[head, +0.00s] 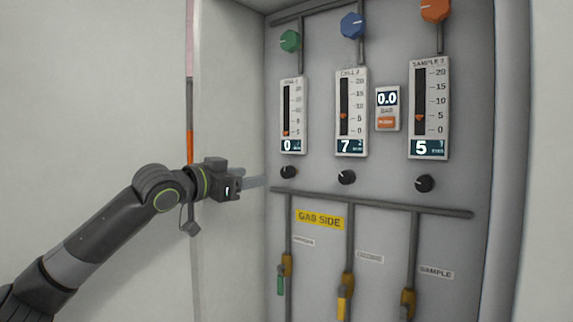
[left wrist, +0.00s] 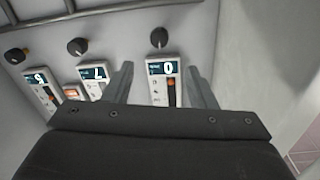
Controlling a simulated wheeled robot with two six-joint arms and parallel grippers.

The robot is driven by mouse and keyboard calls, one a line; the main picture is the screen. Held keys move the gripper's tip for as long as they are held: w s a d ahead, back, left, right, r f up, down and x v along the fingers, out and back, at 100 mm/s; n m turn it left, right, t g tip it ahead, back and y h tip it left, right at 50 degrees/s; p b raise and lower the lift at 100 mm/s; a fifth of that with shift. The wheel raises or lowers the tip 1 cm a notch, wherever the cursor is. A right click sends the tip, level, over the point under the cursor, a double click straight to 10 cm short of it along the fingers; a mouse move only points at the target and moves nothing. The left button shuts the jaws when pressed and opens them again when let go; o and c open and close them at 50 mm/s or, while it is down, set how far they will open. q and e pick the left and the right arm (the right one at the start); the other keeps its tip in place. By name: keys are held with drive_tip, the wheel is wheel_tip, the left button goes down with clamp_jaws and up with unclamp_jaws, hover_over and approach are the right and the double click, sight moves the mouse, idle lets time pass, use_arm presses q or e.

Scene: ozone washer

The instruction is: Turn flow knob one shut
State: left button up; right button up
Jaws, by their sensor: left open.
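Flow knob one, a small black knob (head: 288,172), sits on the grey panel under the leftmost flow meter (head: 292,115), whose display reads 0 and whose orange float is at the bottom. The same knob (left wrist: 159,37) shows in the left wrist view, which is upside down. My left gripper (head: 264,182) is open and empty, just left of the knob in the head view. In the left wrist view the knob lies beyond the gap between the two fingertips (left wrist: 160,68), not touched by either. My right gripper is not in view.
Two more black knobs, the middle one (head: 346,177) and the right one (head: 425,183), sit under meters reading 7 and 5. A horizontal pipe (head: 370,203) runs below the knobs. The cabinet's left side wall (head: 232,90) stands close behind my left gripper.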

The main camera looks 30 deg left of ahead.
sight(284, 173)
use_arm(q)
drive_tip(key=w+p, duration=0.2)
drive_tip(key=w, duration=0.2)
drive_tip(key=w+d+p, duration=0.1)
drive_tip(key=w+p, duration=0.2)
drive_tip(key=w, duration=0.1)
drive_tip(key=w+p, duration=0.3)
drive_tip(key=w, duration=0.1)
drive_tip(key=shift+w+d+r, duration=0.1)
drive_tip(key=shift+w+d, duration=0.15)
drive_tip(key=shift+d, duration=0.1)
drive_tip(key=shift+w+d, duration=0.1)
drive_tip(key=shift+w, duration=0.5)
drive_tip(key=shift+c, duration=0.2)
drive_tip(key=c, duration=0.9)
drive_tip(key=shift+f, duration=0.2)
